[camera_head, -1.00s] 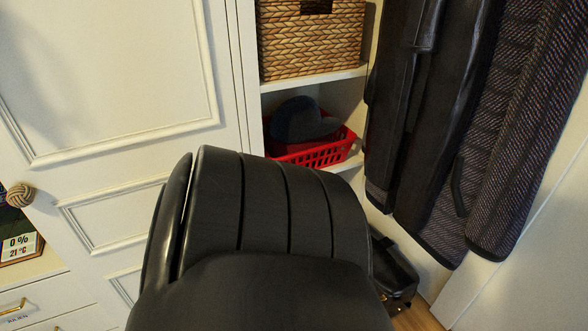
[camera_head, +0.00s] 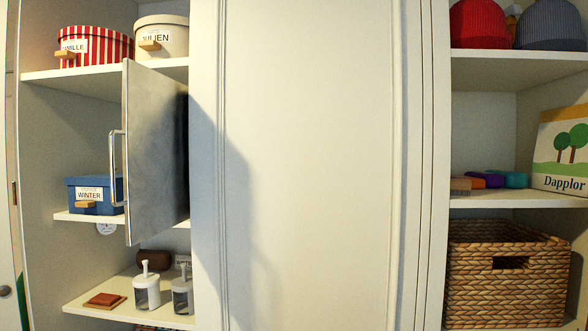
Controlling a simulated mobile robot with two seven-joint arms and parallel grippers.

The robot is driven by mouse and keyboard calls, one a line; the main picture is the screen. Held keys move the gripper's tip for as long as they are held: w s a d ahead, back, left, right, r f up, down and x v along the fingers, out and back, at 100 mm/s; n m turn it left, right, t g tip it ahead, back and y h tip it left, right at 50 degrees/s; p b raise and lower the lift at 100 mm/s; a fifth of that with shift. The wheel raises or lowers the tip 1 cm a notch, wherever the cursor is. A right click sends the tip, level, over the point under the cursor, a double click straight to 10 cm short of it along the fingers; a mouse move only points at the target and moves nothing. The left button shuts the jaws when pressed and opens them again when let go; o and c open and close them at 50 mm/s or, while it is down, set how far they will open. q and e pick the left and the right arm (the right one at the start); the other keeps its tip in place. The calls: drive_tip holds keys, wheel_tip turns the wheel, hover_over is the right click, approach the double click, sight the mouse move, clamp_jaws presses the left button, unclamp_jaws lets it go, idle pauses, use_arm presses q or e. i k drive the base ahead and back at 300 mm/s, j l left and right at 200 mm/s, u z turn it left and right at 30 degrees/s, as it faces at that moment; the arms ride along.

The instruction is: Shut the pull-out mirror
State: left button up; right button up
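The pull-out mirror (camera_head: 157,150) is a tall, thin grey panel that stands out from the left cubby, in front of its shelves. A slim metal handle (camera_head: 113,168) runs upright on its left edge. The panel hides part of the shelves behind it. Neither of my grippers is in view.
The left cubby holds a striped box (camera_head: 97,46), a cream box (camera_head: 163,37), a blue box (camera_head: 96,194) and white pump bottles (camera_head: 147,288). A closed pale panel (camera_head: 310,170) fills the middle. A woven basket (camera_head: 506,275) sits on the right shelves.

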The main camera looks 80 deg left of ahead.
sight(156, 131)
drive_tip(key=u, duration=1.75)
drive_tip(key=k+j, duration=0.05)
